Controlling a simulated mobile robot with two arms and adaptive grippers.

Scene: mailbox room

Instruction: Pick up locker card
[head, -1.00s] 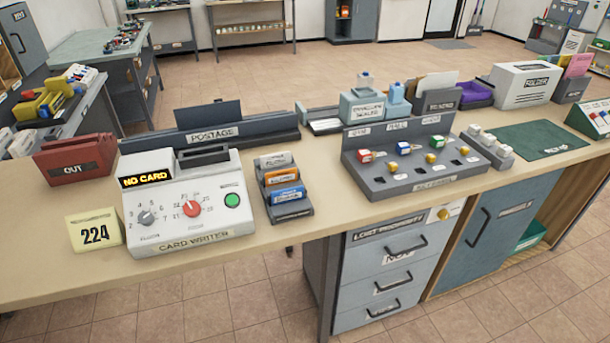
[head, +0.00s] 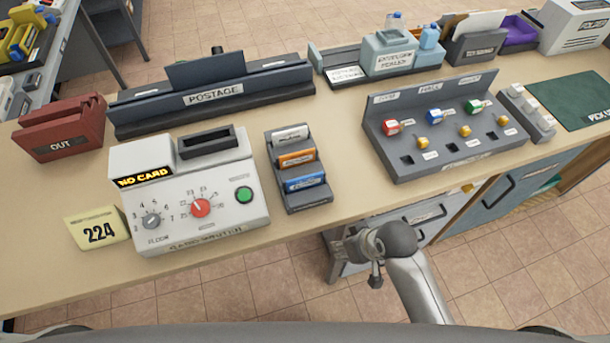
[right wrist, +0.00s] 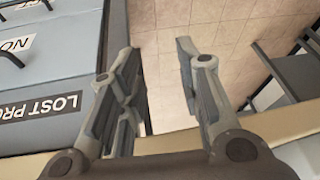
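A small dark rack (head: 307,203) on the counter holds three stacked cards: a white one (head: 290,134), an orange one (head: 297,158) and a blue one (head: 304,182). Their small labels are too blurred for me to tell which is the locker card. My right arm (head: 418,285) reaches up from the lower right, its end in front of the counter edge, right of and below the rack. My right gripper (right wrist: 158,52) is open and empty in the right wrist view, with floor between its fingers. My left gripper is not in view.
The card writer (head: 195,200) stands left of the rack and displays "NO CARD". A yellow 224 sign (head: 98,230) is beside it. A key board (head: 445,125) stands to the right. The postage holder (head: 215,95) is behind. Bare counter lies between rack and key board.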

